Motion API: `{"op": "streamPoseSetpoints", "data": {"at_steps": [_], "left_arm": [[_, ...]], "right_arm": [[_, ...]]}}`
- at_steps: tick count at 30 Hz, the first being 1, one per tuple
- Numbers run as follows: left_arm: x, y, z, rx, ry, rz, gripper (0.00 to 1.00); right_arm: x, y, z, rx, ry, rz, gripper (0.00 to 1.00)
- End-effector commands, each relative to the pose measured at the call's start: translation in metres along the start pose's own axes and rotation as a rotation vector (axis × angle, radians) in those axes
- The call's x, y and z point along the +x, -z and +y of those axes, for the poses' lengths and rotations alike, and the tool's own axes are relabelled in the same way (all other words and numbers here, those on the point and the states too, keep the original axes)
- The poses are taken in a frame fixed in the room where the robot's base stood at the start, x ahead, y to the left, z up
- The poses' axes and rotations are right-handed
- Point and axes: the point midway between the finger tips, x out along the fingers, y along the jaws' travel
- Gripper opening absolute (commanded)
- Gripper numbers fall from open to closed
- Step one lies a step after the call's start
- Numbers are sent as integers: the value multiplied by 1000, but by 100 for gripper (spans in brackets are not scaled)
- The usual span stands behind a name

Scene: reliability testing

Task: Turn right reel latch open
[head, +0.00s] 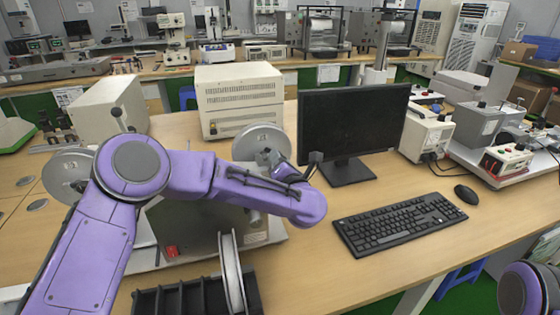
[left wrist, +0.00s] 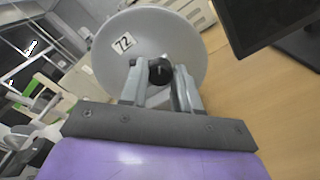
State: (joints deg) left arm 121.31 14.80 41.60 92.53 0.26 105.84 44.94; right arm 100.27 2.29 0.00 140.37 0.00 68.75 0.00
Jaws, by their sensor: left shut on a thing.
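The right reel (head: 262,143) is a grey disc on the tester, left of the monitor. In the left wrist view the reel (left wrist: 175,38) fills the upper middle and carries a "72" label. Its latch (left wrist: 158,72) is a small black knob at the reel's centre. My left gripper (left wrist: 160,76) has its two grey fingers on either side of the latch and is shut on it. In the head view my purple left arm crosses in front of the tester and hides the latch and most of the fingers. My right gripper is out of view.
A left reel (head: 68,172) sits behind my arm. A monitor (head: 350,125), keyboard (head: 398,224) and mouse (head: 466,194) stand to the right. A black rack (head: 180,299) with an upright reel (head: 232,275) is in front. The table is clear between rack and keyboard.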

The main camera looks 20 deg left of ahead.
Motion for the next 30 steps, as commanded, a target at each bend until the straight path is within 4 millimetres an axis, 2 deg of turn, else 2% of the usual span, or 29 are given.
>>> {"op": "streamPoseSetpoints", "data": {"at_steps": [18, 30], "left_arm": [[-1, -1, 0, 583, 1, -1, 1], [-1, 0, -2, 864, 2, -1, 1]], "right_arm": [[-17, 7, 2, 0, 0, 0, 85], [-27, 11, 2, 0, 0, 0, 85]]}}
